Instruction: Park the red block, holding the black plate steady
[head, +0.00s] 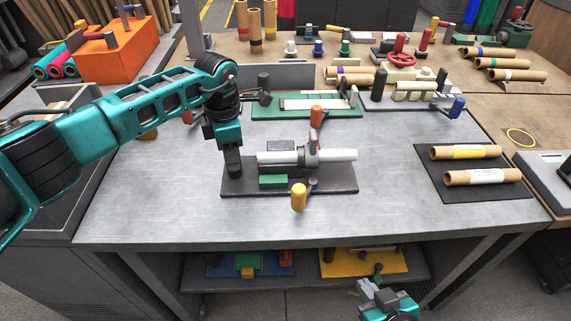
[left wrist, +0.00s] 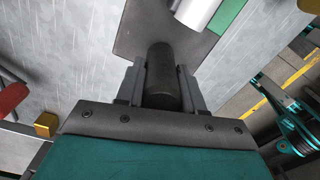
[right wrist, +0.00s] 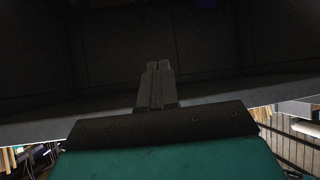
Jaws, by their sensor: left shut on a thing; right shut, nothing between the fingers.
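The black plate (head: 337,189) lies on the grey table and carries a white roll (head: 335,155), a green block (head: 273,181), a grey clamp and a dark upright post. My left gripper (head: 232,160) is shut on this post (left wrist: 162,75) at the plate's left end. Another small red thing (head: 187,117) lies behind my left arm, partly hidden. My right gripper (head: 364,288) is shut and empty, low before the table front.
A yellow knob (head: 299,196) stands at the plate's front edge. A green plate fixture (head: 300,111) lies behind. A dark mat (head: 470,190) with two cardboard rolls is at right. The table's front left is clear. A lower shelf (head: 305,278) holds coloured trays.

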